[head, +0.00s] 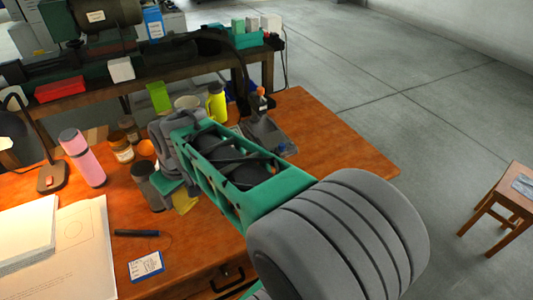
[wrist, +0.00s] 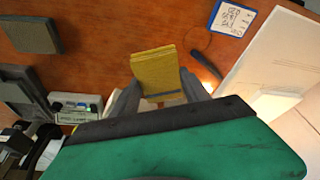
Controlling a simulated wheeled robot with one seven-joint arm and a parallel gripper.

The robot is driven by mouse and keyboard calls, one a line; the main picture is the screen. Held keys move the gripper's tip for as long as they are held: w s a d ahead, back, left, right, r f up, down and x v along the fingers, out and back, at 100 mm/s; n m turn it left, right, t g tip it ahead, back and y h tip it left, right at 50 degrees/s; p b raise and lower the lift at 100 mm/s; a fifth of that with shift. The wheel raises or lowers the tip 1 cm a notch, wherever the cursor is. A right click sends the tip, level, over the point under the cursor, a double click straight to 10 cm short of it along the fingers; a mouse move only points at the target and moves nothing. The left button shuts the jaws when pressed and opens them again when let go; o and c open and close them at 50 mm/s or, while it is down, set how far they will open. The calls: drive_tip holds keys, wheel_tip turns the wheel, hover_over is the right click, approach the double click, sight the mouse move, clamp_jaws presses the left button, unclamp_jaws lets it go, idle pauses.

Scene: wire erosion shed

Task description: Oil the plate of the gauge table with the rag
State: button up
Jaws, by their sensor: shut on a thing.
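My gripper (wrist: 160,98) is shut on a folded yellow cloth, which I take as the rag (wrist: 155,68). The rag sticks out beyond the fingers, over the wooden table. In the head view the rag (head: 185,202) shows just past my wrist, while the fingers are mostly hidden by my arm. A dark grey flat-topped block (wrist: 32,32) stands at the upper left of the wrist view, apart from the rag. It may be the gauge table's plate, but I cannot tell for sure. My arm hides that part of the table in the head view.
A pink bottle (head: 82,157), brown jars (head: 121,147) and a dark cup (head: 146,187) stand left of my gripper. A grey tray (head: 268,137) lies beyond my arm. A blue-edged card (head: 146,266), a pen (head: 136,233) and papers (head: 80,240) lie at the near left.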

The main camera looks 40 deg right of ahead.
drive_tip(key=s+d+f+n+g+y+p, duration=0.1)
drive_tip(key=s+d+n, duration=0.35)
drive_tip(key=d, duration=0.85)
drive_tip(key=s+d+f+n+g+y+p, duration=0.1)
drive_tip(key=d+f+n+y+p, duration=0.1)
drive_tip(key=d+n, duration=0.8)
drive_tip(key=shift+w+d+f+m+b, duration=0.1)
drive_tip(key=shift+d+f+m+b, duration=0.35)
drive_tip(key=shift+f+b, duration=0.4)
drive_tip(key=shift+w+d+f+m+b, duration=0.1)
drive_tip(key=shift+d+f+m+b, duration=0.25)
drive_tip(key=shift+f+m+b, duration=0.4)
drive_tip(key=shift+d+f+m+b, duration=0.4)
drive_tip(key=shift+f+b, duration=0.2)
drive_tip(key=shift+f, duration=0.45)
drive_tip(key=shift+f+b, duration=0.55)
drive_tip(key=shift+b, duration=0.05)
wheel_tip(320, 180, up, 7)
drive_tip(key=p, duration=0.5)
